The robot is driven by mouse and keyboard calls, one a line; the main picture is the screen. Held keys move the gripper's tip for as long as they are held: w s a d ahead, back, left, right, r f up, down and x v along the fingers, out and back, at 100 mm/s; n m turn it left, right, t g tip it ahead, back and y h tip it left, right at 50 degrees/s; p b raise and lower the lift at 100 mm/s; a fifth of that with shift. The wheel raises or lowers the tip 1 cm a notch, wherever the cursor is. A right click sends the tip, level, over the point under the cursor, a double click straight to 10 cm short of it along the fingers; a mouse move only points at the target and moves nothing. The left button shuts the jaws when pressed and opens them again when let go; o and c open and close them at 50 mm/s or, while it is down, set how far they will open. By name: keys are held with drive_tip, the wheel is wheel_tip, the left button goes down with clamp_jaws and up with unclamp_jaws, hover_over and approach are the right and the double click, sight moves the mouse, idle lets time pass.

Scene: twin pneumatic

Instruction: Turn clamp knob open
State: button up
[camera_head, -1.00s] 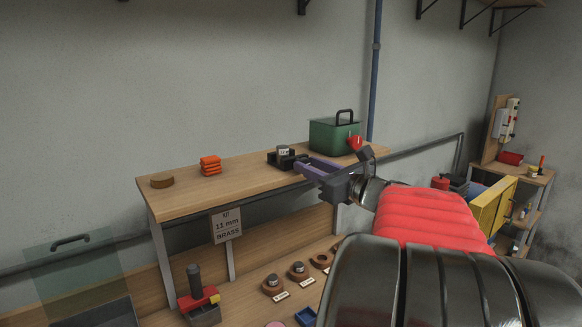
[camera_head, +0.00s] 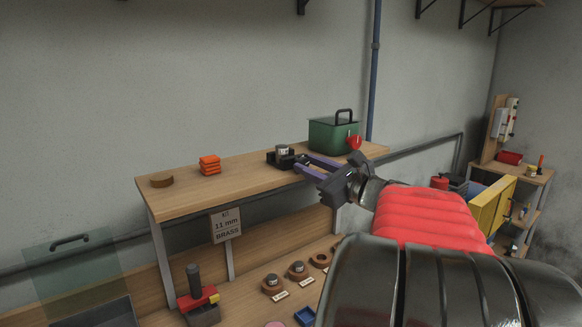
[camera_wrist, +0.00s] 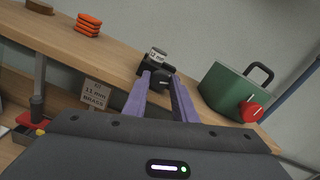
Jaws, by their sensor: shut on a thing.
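The black clamp (camera_head: 279,158) stands on the wooden bench shelf (camera_head: 228,186) and holds a small grey labelled part (camera_head: 282,149). The wrist view also shows the labelled part (camera_wrist: 158,55). The clamp's dark round knob (camera_wrist: 160,83) faces me. My gripper (camera_head: 298,162) reaches in from the right, with its two purple fingers at the knob's sides. In the wrist view my gripper (camera_wrist: 160,77) is shut on the knob. The knob's exact turn angle is too small to read.
A green box (camera_head: 333,136) with a red knob (camera_head: 354,142) stands close to the right of the clamp. Orange blocks (camera_head: 209,165) and a brown disc (camera_head: 162,180) lie to the left. The shelf between the blocks and clamp is clear.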

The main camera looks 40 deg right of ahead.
idle(0.3)
drive_tip(key=o, duration=1)
drive_tip(key=shift+o, duration=0.2)
drive_tip(key=shift+s, duration=0.1)
drive_tip(key=s+a, duration=0.1)
drive_tip(key=s, duration=1.2)
drive_tip(key=shift+s+a, duration=0.3)
